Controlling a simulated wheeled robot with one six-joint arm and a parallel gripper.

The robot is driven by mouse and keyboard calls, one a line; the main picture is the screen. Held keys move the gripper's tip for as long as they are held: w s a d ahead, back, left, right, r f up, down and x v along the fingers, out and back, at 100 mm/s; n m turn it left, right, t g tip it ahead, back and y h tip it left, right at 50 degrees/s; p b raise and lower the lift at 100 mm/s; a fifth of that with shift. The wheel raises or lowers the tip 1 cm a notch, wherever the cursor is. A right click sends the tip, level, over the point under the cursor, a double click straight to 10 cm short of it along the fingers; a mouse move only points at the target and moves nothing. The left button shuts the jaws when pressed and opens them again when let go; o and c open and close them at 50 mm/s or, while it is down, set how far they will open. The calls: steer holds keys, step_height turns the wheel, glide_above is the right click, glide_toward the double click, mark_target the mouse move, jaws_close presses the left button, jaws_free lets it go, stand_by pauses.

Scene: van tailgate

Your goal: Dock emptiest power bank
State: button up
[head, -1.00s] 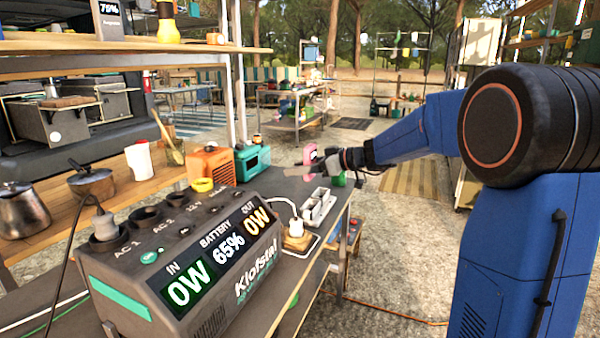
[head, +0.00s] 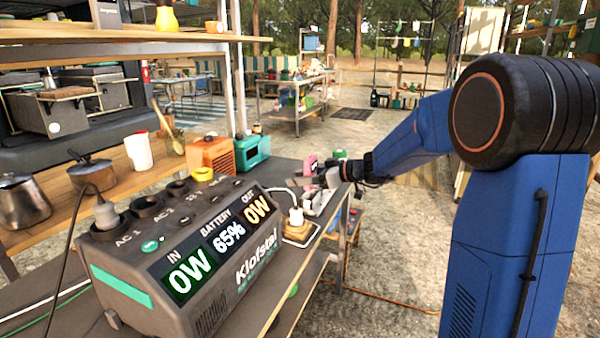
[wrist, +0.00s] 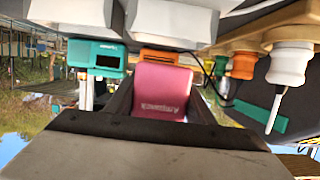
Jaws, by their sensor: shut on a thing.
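My gripper (head: 312,178) is shut on a pink power bank (wrist: 161,91), which shows between the dark fingers in the wrist view. In the head view only a small part of the pink power bank (head: 311,161) shows beside the gripper. A white dock (head: 314,208) lies on the grey bench just below the gripper, partly hidden by it. In the wrist view two white dock parts (wrist: 171,22) are at the top edge, close to the power bank. I cannot tell whether the power bank touches the dock. No charge level is readable on it.
A large grey power station (head: 190,255) showing 65% fills the near bench. A white plug (head: 296,216) stands on a wooden block left of the dock. An orange box (head: 211,154) and a teal box (head: 252,151) stand behind.

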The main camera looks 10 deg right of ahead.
steer(key=shift+f, duration=2.55)
steer(key=shift+s+f, duration=0.1)
steer(key=shift+f, duration=0.05)
steer(key=o, duration=1.3)
steer(key=shift+f, duration=0.15)
steer(key=v, duration=1.1)
steer(key=r+v, duration=0.1)
steer(key=v, duration=0.5)
steer(key=shift+d, duration=0.3)
